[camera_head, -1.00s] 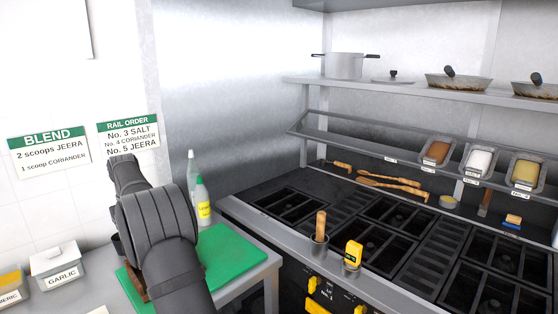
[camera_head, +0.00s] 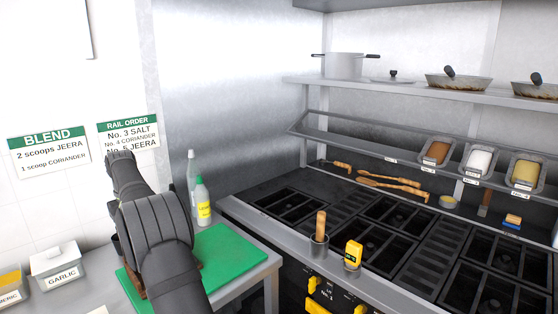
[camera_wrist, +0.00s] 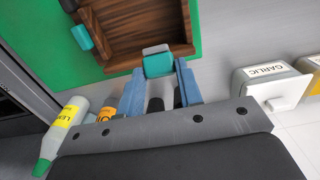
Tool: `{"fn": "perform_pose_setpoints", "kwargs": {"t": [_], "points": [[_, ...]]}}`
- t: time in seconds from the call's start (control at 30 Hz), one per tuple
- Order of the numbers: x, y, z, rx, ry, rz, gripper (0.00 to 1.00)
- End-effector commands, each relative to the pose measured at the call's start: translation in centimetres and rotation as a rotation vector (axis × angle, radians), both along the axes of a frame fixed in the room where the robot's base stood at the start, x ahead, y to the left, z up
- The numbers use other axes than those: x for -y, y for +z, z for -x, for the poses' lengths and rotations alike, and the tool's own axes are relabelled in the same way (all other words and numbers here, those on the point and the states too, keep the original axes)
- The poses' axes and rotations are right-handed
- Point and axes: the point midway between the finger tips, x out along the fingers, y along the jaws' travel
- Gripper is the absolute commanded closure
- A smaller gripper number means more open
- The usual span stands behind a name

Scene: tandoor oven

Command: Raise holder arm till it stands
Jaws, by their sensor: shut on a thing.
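A dark brown wooden holder (camera_wrist: 130,25) lies on the green board (camera_wrist: 40,40) in the wrist view. A teal piece with a grey top (camera_wrist: 158,62), apparently the end of the holder's arm, is at its near edge. My gripper (camera_wrist: 160,78) has its blue fingers on either side of this teal piece and is shut on it. A second teal piece (camera_wrist: 82,37) sits at the holder's left side. In the head view my own arm covers the gripper and most of the holder, so the arm's tilt cannot be told.
The green board (camera_head: 225,255) lies on a steel counter beside the stove (camera_head: 370,235). A lemon bottle (camera_head: 203,203) stands behind the board. A garlic tub (camera_head: 57,264) stands to the left. A cup with a wooden-handled tool (camera_head: 319,242) is on the stove's front ledge.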

Motion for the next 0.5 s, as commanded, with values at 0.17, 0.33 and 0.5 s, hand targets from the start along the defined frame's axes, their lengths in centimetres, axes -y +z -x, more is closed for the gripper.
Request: {"fn": "perform_pose_setpoints", "kwargs": {"t": [0.17, 0.33, 0.5], "points": [[-0.71, 0.38, -0.7, 0.005, 0.001, -0.004, 0.8], [-0.7, 0.44, -0.7, 0.004, 0.001, -0.003, 0.8], [-0.98, 0.47, -0.98, 0.005, 0.001, -0.004, 0.8]]}}
